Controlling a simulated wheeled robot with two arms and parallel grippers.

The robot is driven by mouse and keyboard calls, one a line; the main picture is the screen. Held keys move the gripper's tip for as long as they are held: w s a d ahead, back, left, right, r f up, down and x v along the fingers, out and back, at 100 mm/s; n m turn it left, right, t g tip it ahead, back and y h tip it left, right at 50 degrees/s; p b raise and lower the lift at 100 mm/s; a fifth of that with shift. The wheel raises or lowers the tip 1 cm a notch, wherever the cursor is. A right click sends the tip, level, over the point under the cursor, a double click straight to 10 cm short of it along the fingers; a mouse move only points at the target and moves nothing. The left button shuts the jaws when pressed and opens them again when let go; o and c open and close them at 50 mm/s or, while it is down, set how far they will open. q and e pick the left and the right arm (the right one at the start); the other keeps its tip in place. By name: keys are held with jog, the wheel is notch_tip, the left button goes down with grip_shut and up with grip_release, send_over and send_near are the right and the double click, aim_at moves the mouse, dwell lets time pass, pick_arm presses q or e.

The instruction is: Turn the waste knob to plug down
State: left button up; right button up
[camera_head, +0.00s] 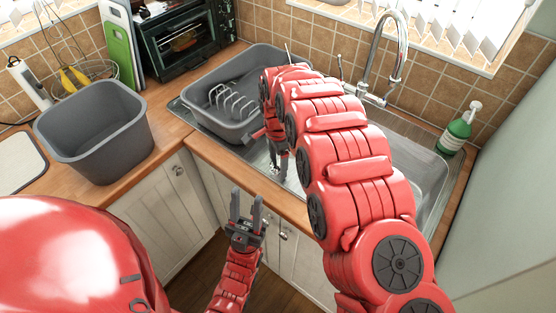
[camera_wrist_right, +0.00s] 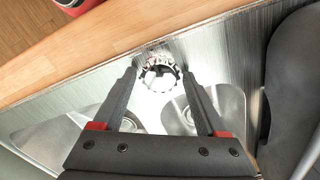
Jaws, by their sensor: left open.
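The waste knob (camera_wrist_right: 160,72) is a shiny round metal piece with a notched rim on the steel sink deck, in the right wrist view. My right gripper (camera_wrist_right: 158,75) is open, its two fingers on either side of the knob in that view. I cannot tell whether they touch it. In the head view my right gripper (camera_head: 279,168) points down at the sink's front edge and mostly hides the knob. My left gripper (camera_head: 246,203) is open and empty, low in front of the cabinet doors.
The steel sink (camera_head: 430,185) has a tall tap (camera_head: 385,60) behind it and a green soap bottle (camera_head: 457,133) at right. A grey dish rack (camera_head: 215,122) stands close left of my right gripper. A grey bin (camera_head: 95,140) stands on the left counter.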

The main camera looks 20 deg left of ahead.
jog(key=shift+o, duration=0.7)
jog(key=shift+r, duration=0.1)
notch_tip(320, 180, up, 11)
jog(key=p, duration=0.9)
notch_tip(320, 180, up, 5)
send_over(277, 163)
jog(key=shift+d+r, duration=0.15)
jog(key=shift+r, duration=0.5)
